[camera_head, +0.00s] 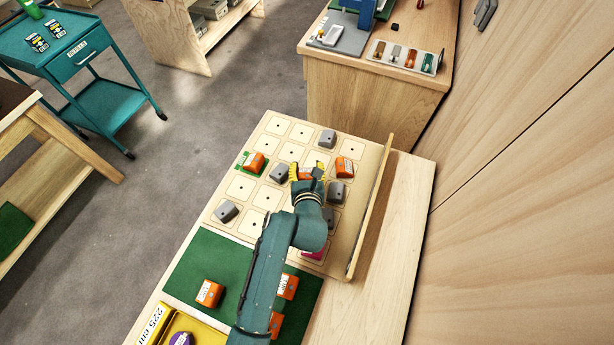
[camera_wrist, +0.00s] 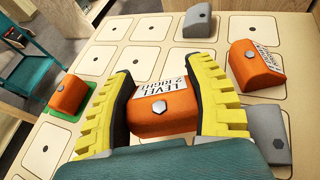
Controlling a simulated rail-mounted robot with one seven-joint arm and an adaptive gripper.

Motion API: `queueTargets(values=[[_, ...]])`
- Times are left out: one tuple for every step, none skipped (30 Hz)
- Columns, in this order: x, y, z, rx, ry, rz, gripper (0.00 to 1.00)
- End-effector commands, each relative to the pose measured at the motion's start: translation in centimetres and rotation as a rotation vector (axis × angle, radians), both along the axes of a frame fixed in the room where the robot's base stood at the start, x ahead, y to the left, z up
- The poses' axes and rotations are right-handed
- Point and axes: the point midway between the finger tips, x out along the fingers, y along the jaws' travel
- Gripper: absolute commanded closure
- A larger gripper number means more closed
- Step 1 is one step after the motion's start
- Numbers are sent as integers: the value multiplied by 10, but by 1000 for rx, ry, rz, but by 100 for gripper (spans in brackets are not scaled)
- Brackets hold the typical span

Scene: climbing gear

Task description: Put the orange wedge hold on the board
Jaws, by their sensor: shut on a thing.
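My gripper (camera_head: 308,171) is over the board (camera_head: 300,130), with its yellow-padded fingers on either side of an orange wedge hold (camera_wrist: 160,108). The same fingers show in the wrist view (camera_wrist: 165,100). A third orange wedge (camera_wrist: 70,97) sits to the left, on a green patch. More orange wedges (camera_head: 209,293) lie on the green mat (camera_head: 190,268).
Grey holds stand on the board, one behind (camera_wrist: 198,20) and one close right of my gripper (camera_wrist: 267,130). A raised wooden strip (camera_head: 370,210) runs along the board's right side. A yellow tray (camera_head: 165,322) is at the front left. Several marked squares at the board's back left are bare.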

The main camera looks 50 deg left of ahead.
Motion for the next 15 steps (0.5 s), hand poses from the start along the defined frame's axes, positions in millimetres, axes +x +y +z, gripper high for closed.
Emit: queueTargets(values=[[1,0,-5,2,-4,-1,81],[1,0,-9,2,-3,0,81],[1,0,-15,1,-1,0,81],[1,0,-20,2,-1,0,81],[1,0,-26,2,-1,-1,81],[1,0,-34,0,0,-1,81],[1,0,-38,0,0,0,81],[1,0,-41,2,-2,-1,81],[1,0,-41,3,-4,-1,81],[1,0,-40,3,-4,-1,81],[1,0,-39,3,-4,-1,81],[1,0,-39,3,-4,-1,81],[1,0,-39,3,-4,-1,81],[1,0,-39,2,-4,-1,81],[1,0,-40,3,-3,-1,81]])
